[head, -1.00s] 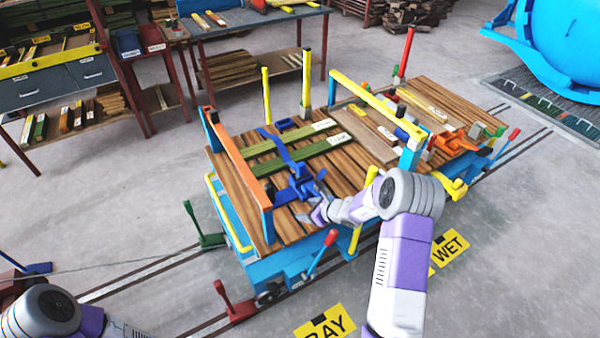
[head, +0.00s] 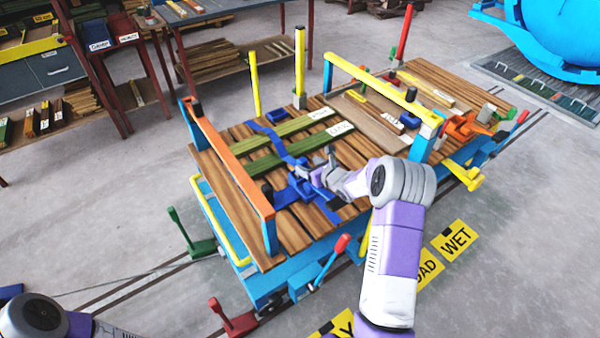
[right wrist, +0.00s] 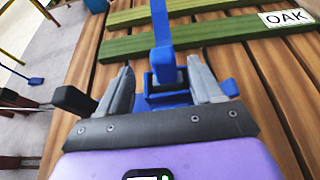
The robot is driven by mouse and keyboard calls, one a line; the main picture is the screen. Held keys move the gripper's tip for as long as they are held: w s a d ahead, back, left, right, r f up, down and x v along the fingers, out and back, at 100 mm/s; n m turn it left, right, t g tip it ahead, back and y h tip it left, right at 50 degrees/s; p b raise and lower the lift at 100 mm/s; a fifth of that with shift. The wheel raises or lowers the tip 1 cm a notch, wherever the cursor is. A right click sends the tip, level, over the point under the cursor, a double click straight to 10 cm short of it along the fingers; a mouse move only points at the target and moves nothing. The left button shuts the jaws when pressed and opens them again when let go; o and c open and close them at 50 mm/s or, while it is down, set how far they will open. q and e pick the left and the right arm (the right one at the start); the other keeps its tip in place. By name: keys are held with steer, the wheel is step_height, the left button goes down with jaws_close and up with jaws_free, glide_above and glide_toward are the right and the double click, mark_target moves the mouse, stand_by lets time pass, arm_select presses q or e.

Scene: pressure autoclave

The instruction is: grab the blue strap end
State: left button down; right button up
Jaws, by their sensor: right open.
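A blue strap (head: 273,138) lies across the two green boards on the slatted cart deck (head: 226,180) and runs to a blue buckle (head: 299,189). A short blue tail (head: 327,207) extends from the buckle toward the near edge. My right gripper (head: 316,170) is open just above the buckle's far side. My left gripper is out of frame; only part of that arm shows at lower left.
An orange bar (head: 228,155) spans the cart's left end, and a yellow bar (head: 378,83) crosses its middle. Yellow posts (head: 299,65) stand at the far edge. An orange clamp (head: 462,127) lies on the right section. A red-handled lever (head: 341,244) rises at the near side.

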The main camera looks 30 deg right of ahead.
mark_target(303, 159)
steer(key=x, duration=0.5)
steer(key=b+x, duration=0.1)
steer(key=x, duration=0.1)
steer(key=shift+w+d+r, duration=0.15)
steer(key=shift+w+r, duration=0.1)
steer(key=shift+w, duration=0.05)
steer(key=c, duration=1.1)
steer(key=shift+r, duration=0.1)
